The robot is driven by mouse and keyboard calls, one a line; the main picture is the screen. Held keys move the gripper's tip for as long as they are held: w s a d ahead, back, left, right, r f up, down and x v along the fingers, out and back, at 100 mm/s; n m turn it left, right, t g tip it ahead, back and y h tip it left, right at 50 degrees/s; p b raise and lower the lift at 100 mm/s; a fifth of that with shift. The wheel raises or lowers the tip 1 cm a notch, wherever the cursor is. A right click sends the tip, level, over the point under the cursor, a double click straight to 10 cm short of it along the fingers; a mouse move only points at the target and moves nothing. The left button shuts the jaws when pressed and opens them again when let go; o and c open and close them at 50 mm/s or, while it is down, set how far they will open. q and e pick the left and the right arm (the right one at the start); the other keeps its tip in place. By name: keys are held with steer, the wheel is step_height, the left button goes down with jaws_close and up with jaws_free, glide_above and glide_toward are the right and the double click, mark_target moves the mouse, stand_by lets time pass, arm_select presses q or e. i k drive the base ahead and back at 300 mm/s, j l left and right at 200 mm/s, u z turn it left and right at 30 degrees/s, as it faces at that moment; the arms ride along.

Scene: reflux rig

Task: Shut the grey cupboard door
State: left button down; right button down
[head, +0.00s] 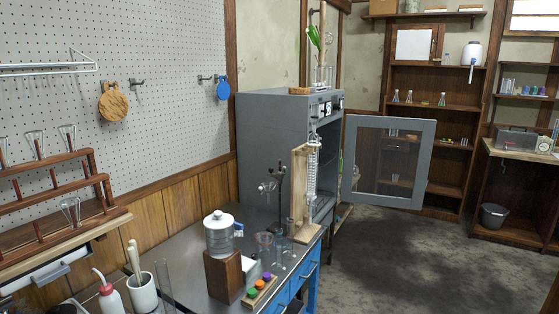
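The grey cupboard (275,140) stands against the left wall beyond the bench. Its grey door (430,165), a frame around a clear pane, is swung wide open and sticks out to the right of the cupboard into the room. The door is hinged at the cupboard's right front edge, as far as I can see. Part of the dark cupboard opening (327,160) shows, but a wooden stand and glassware hide some of it. Neither of my grippers is in view.
A metal-topped bench (190,262) with blue drawers holds a wooden stand with a glass condenser (301,205), a jar on a wooden block (220,235) and coloured stoppers (260,284). The floor (400,265) right of the bench is clear. Shelves and a bucket (493,216) stand behind.

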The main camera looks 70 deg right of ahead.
mark_target(428, 127)
steer(key=l+z, duration=1.2)
steer(key=i+l+z, duration=0.15)
steer(key=z, duration=0.25)
steer(key=i+l+z, duration=0.2)
steer(key=l+z, duration=0.2)
steer(key=i+l+z, duration=0.9)
steer(key=i+z, duration=0.2)
steer(key=i, duration=0.15)
steer(key=i+z, duration=0.65)
steer(key=i, duration=1.6)
steer(key=i+l+u, duration=0.1)
steer(key=i+u, duration=0.35)
steer(key=i+l+u, duration=0.15)
steer(key=u, duration=0.25)
steer(key=i+l+u, duration=0.55)
steer(key=u, duration=0.35)
steer(key=i+l+u, duration=0.1)
steer(key=u, duration=0.35)
steer(key=i+l+u, duration=0.1)
steer(key=u, duration=0.35)
steer(key=l+u, duration=0.3)
steer(key=u, duration=0.2)
steer(key=l+u, duration=0.2)
steer(key=u, duration=0.25)
steer(key=i+l+u, duration=0.1)
steer(key=l+u, duration=0.6)
